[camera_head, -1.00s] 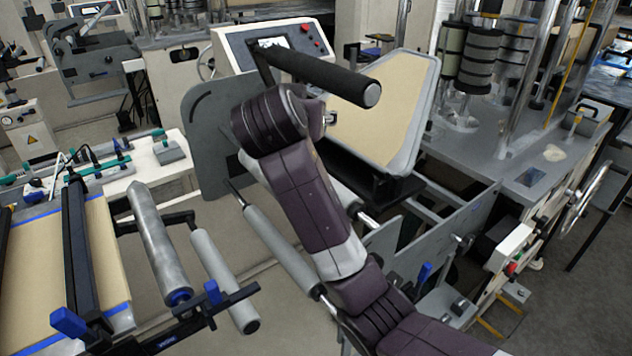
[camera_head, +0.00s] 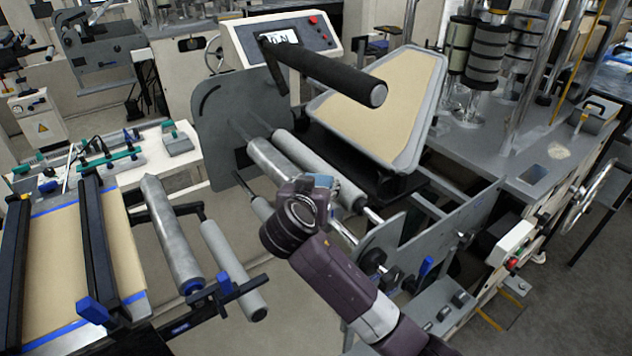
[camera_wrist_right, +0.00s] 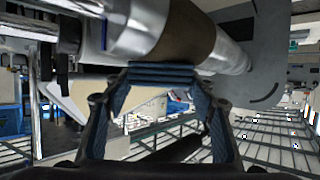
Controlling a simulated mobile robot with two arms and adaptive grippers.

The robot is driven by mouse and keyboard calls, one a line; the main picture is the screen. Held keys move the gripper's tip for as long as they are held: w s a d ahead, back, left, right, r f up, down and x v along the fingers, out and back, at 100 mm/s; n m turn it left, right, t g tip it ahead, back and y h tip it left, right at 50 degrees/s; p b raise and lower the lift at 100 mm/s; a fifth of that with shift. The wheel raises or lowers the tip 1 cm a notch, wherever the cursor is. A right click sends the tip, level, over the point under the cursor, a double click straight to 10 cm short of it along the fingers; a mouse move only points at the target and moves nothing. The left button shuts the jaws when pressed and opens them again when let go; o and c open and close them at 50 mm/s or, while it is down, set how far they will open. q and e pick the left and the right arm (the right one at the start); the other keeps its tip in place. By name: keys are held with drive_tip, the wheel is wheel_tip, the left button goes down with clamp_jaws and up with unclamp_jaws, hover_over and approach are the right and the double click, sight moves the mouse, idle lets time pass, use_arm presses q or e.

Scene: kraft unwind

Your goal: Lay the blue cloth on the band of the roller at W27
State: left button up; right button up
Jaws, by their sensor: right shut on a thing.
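My right gripper (camera_wrist_right: 160,88) is shut on the blue cloth (camera_wrist_right: 162,72), a small folded strip across the fingertips in the right wrist view. Just beyond it is a silver roller (camera_wrist_right: 145,22) with a brown band (camera_wrist_right: 188,32). The cloth overlaps the band's lower edge in that view; I cannot tell whether they touch. The band is not visible there, and no W27 label is readable. My left gripper is not in view.
A black bar (camera_head: 325,72) juts out above the rollers. A tan panel in a grey frame (camera_head: 385,105) stands behind. A grey side plate (camera_head: 235,115) is at the left, and blue-handled side brackets (camera_head: 425,268) are at the right. Other rollers (camera_head: 170,235) lie at the lower left.

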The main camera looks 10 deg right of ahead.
drive_tip(key=o, duration=1)
drive_tip(key=shift+f, duration=0.1)
drive_tip(key=shift+o, duration=0.2)
drive_tip(key=shift+s+a, duration=0.1)
drive_tip(key=shift+s, duration=0.05)
drive_tip(key=b+v, duration=0.2)
drive_tip(key=v, duration=1)
drive_tip(key=shift+b, duration=0.3)
